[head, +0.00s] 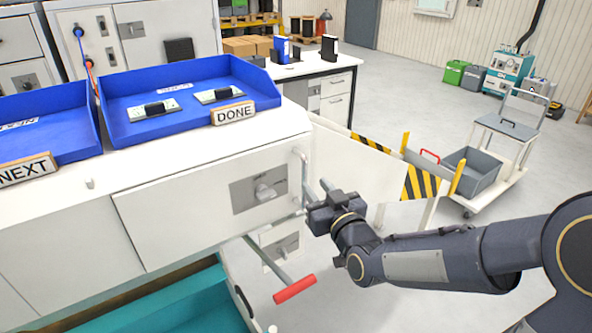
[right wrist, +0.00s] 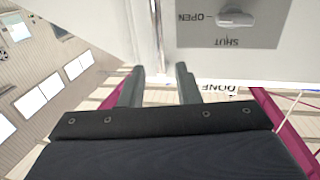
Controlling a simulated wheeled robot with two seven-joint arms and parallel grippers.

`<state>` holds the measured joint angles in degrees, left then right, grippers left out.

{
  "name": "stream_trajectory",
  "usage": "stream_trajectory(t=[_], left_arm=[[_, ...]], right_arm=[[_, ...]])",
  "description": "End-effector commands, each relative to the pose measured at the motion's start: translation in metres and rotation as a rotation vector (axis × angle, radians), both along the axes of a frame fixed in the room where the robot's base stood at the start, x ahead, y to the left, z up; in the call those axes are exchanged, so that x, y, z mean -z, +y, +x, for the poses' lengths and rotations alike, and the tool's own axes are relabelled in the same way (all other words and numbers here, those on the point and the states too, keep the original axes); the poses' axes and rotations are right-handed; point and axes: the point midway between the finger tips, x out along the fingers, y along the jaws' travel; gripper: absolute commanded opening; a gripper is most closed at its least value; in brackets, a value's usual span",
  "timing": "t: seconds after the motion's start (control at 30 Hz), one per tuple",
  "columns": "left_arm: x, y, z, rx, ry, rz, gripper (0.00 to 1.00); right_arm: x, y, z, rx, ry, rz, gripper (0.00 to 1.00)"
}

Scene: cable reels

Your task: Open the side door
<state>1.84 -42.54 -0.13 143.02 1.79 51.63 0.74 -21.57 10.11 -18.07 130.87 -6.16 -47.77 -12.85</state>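A white cabinet front (head: 150,215) has a grey plate with a turn latch (head: 265,190). The right wrist view shows this latch (right wrist: 236,18) lying toward the word OPEN, with SHUT printed below. A vertical metal bar handle (head: 300,172) stands at the right edge of this front. My right gripper (head: 322,192) is beside the bar's lower end. In the right wrist view its two fingers (right wrist: 159,72) are apart, with the bar (right wrist: 157,35) between them in the picture; I cannot tell whether they touch it. My left gripper is not in view.
Blue trays marked NEXT (head: 28,170) and DONE (head: 234,113) stand on the cabinet top. A red-gripped lever (head: 295,288) sticks out below. A white panel (head: 355,175) with hazard stripes lies beyond my gripper. A trolley (head: 490,165) stands on open floor at right.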

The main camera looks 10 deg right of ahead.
Motion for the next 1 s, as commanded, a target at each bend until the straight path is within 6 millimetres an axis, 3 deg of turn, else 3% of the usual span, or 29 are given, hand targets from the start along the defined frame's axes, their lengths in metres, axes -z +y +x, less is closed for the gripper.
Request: stream_trajectory(t=[0.5,0.87,1.0], left_arm=[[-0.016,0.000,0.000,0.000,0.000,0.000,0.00],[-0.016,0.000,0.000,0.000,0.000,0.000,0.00],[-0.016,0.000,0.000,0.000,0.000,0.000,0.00]], right_arm=[[-0.001,0.010,0.069,0.000,-0.002,-0.001,0.29],[0.000,0.011,0.075,0.000,-0.003,0.001,0.29],[-0.001,0.011,0.074,0.000,-0.003,0.001,0.11]])
